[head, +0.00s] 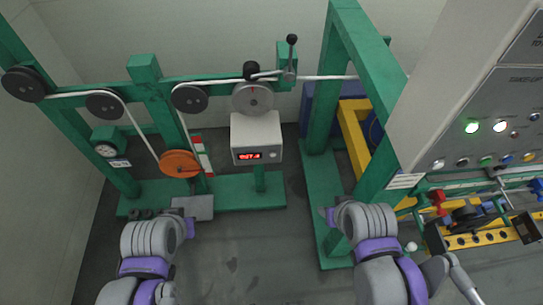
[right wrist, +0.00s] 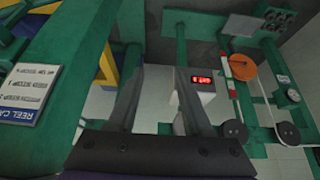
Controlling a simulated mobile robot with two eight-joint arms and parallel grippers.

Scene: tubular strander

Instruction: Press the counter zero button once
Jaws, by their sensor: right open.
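The counter (head: 257,132) is a pale box with a red lit display, mounted on the green frame below a grey measuring wheel. A small round grey button (head: 272,155) sits on its front at the lower right of the display. In the head view only arm links show, and my left gripper is not visible.
A green post frame (head: 315,150) stands right of the counter. A grey control panel (head: 470,90) with lit lamps is at the right. A cable runs over black pulleys (head: 190,97), and an orange pulley (head: 180,163) hangs left of the counter.

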